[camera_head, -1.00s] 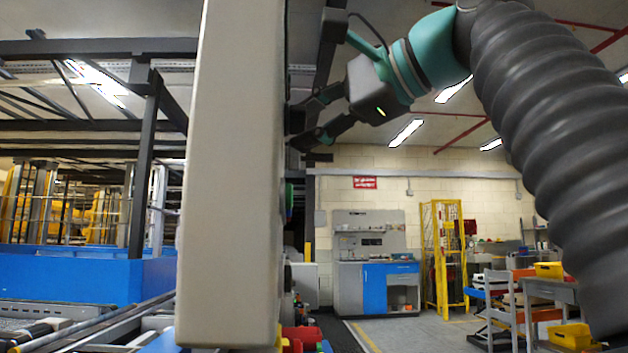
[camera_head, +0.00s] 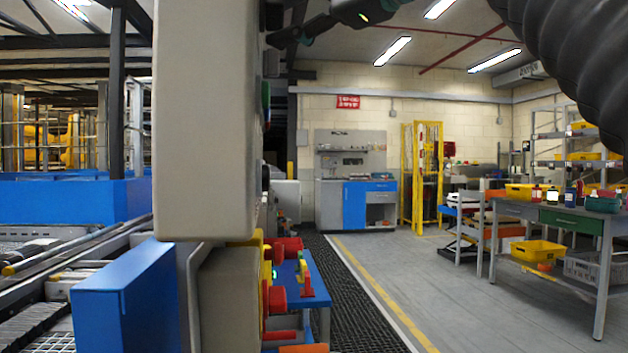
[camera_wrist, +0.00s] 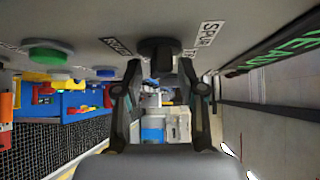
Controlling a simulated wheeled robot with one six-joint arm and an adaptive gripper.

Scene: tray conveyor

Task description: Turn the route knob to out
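A black knob (camera_wrist: 160,56) stands out from the grey panel (camera_wrist: 90,20) at the top centre of the wrist view. A label reading SPUR (camera_wrist: 208,34) is right of it. Another label (camera_wrist: 117,46) to its left is partly hidden and hard to read. My gripper (camera_wrist: 160,72) has its fingers spread, one on each side of the knob; I cannot tell whether they touch it. The knob's pointer direction cannot be made out. In the head view the panel housing (camera_head: 205,120) is seen edge-on, with my gripper (camera_head: 284,34) at its right side near the top edge.
A green button (camera_wrist: 48,56) and a blue one are left of the knob. A green READY sign (camera_wrist: 288,50) is at the right. In the head view, a blue stand with red parts (camera_head: 300,285) is below the panel. Open floor (camera_head: 420,280) lies right.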

